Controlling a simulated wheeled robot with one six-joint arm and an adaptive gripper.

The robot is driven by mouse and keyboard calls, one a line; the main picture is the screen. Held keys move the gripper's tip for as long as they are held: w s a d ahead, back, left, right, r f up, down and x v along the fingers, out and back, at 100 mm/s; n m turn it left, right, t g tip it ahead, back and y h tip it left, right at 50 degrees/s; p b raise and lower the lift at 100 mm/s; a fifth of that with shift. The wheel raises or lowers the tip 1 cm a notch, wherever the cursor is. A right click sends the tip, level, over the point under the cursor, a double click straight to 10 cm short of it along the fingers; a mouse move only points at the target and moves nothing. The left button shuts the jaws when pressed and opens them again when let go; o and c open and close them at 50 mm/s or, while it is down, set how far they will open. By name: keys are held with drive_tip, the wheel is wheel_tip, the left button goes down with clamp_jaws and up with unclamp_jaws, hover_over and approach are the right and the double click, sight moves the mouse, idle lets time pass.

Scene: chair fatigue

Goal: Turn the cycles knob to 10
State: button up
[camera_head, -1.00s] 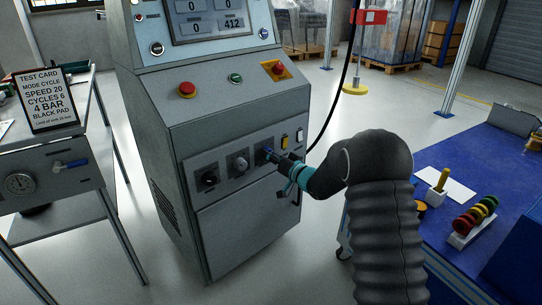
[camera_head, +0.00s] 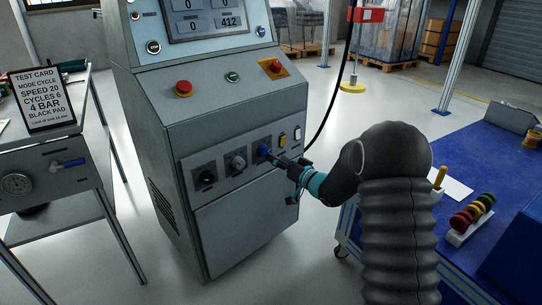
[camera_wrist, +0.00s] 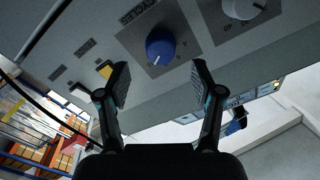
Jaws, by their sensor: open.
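The blue cycles knob (camera_head: 264,150) is the rightmost of three knobs on the grey cabinet's front panel. In the wrist view the cycles knob (camera_wrist: 160,46) sits on a dark plate under the upside-down word CYCLES, with a pale mark on its lower edge. The scale digits are too small to read surely. My gripper (camera_head: 284,161) is just in front of the knob, apart from it. In the wrist view my gripper (camera_wrist: 160,67) is open, its fingers spread to either side below the knob, with nothing between them.
A grey-white knob (camera_head: 239,162) and a black knob (camera_head: 208,177) sit left of it; yellow (camera_head: 283,139) and white (camera_head: 297,133) switches sit right. A blue-topped bench (camera_head: 480,160) stands right of my arm.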

drive_tip(key=v, duration=0.7)
